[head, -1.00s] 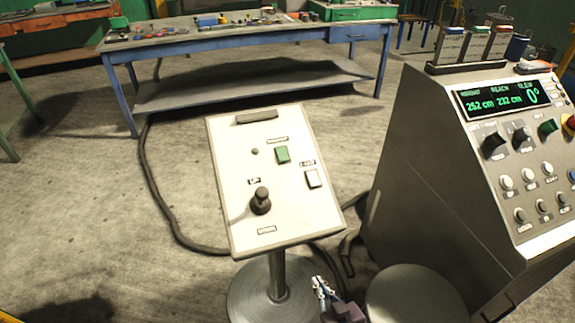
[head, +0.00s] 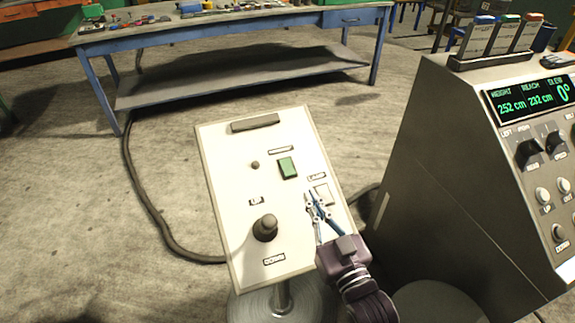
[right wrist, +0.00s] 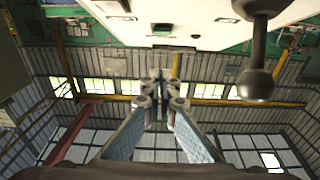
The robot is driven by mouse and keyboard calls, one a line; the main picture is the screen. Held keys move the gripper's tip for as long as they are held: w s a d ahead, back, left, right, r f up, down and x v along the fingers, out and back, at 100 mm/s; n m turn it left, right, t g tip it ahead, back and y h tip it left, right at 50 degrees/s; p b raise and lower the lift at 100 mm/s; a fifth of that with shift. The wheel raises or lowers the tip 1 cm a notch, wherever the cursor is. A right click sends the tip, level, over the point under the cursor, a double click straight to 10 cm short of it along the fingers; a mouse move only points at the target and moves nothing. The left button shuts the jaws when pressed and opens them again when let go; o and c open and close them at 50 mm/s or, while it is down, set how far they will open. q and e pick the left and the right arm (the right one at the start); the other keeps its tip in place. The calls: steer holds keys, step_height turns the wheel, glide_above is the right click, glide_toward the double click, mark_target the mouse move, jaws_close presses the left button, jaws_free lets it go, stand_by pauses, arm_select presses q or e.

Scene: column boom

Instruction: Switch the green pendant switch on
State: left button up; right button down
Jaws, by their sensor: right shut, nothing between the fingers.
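The green pendant switch (head: 287,167) is a green rocker on the upper right part of a tilted white control panel (head: 225,160) on a metal stand. My right gripper (head: 313,198) is shut and empty. In the head view its tips appear over the white switch (head: 322,193) beside the LAMP label, below and right of the green one. I cannot tell whether they touch the panel. My left gripper is not in view.
A black joystick (head: 265,228) stands up from the panel's lower left and also shows in the right wrist view (right wrist: 258,45). A large grey console (head: 430,180) with a lit display (head: 530,95) stands at right. A blue workbench (head: 235,25) is behind. A cable (head: 150,205) lies on the floor.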

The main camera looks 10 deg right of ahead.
mark_target(288, 167)
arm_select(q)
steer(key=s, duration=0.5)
arm_select(e)
steer(key=b+x, duration=0.2)
steer(key=x, duration=0.3)
steer(key=shift+w+r, duration=0.2)
steer(key=shift+w, duration=0.2)
steer(key=b+x, duration=0.1)
steer(key=x, duration=0.2)
steer(key=shift+w, duration=0.15)
steer(key=f+b, duration=0.1)
steer(key=w+f+b, duration=0.1)
steer(key=b, duration=0.1)
steer(key=shift+w+a+f, duration=0.1)
steer(key=shift+a+f, duration=0.1)
steer(key=shift+f, duration=0.05)
arm_select(q)
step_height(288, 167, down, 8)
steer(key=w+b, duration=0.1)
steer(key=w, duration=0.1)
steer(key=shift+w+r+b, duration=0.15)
steer(key=shift+b, duration=0.15)
arm_select(e)
steer(key=shift+w+f, duration=0.2)
steer(key=shift+f, duration=0.4)
